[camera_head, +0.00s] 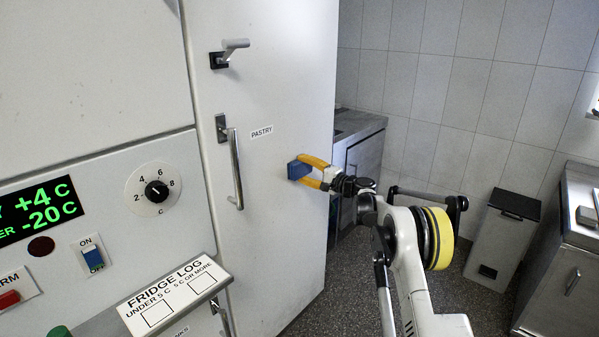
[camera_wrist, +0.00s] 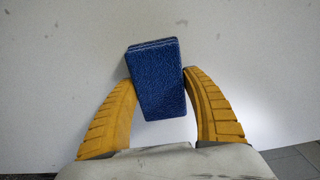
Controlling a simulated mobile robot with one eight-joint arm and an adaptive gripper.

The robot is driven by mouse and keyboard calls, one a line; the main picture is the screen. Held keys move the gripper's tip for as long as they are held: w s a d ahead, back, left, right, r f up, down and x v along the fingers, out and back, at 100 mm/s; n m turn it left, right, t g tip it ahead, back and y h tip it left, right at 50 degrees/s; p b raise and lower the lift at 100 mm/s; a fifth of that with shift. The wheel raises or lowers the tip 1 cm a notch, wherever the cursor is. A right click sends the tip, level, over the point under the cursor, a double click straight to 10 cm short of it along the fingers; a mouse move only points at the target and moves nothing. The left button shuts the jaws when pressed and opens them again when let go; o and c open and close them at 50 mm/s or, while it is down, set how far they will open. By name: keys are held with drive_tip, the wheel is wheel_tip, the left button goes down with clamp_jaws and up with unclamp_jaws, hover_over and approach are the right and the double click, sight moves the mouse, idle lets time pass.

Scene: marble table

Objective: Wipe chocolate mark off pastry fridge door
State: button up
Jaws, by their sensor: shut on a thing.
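The pastry fridge door (camera_head: 262,215) is a pale panel with a "PASTRY" label, a long vertical handle (camera_head: 236,168) and a lever handle above. My gripper (camera_head: 312,172) is at the door's right part, with its yellow fingers shut on a blue sponge-like block (camera_head: 296,170). In the wrist view the blue block (camera_wrist: 157,82) sits between both fingertips, slightly tilted, with the pale door surface (camera_wrist: 60,60) behind it. The block is at or very near the door; I cannot tell whether it touches. No chocolate mark shows; the block and fingers hide part of the door.
A control panel with a temperature display (camera_head: 40,207), a dial (camera_head: 153,189) and a fridge log board (camera_head: 175,295) is at the left. A steel cabinet (camera_head: 364,160) stands behind the door, a grey bin (camera_head: 502,240) at the right, and a counter (camera_head: 565,275) at the far right. Dark floor between is clear.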

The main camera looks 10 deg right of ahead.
sight(282, 174)
drive_tip(key=shift+w+d+b, duration=0.15)
drive_tip(key=shift+w+d, duration=0.6)
drive_tip(key=shift+d, duration=0.25)
drive_tip(key=shift+w+d+b, duration=0.15)
drive_tip(key=shift+w+d, duration=0.55)
drive_tip(key=shift+d, duration=0.25)
drive_tip(key=shift+s+a, duration=1.25)
drive_tip(key=shift+a, duration=0.45)
drive_tip(key=shift+s+a, duration=1.3)
drive_tip(key=shift+a, duration=0.45)
drive_tip(key=shift+s+a, duration=1.25)
drive_tip(key=shift+a, duration=0.45)
drive_tip(key=shift+d, duration=0.15)
drive_tip(key=shift+v, duration=2.95)
drive_tip(key=shift+v, duration=1.5)
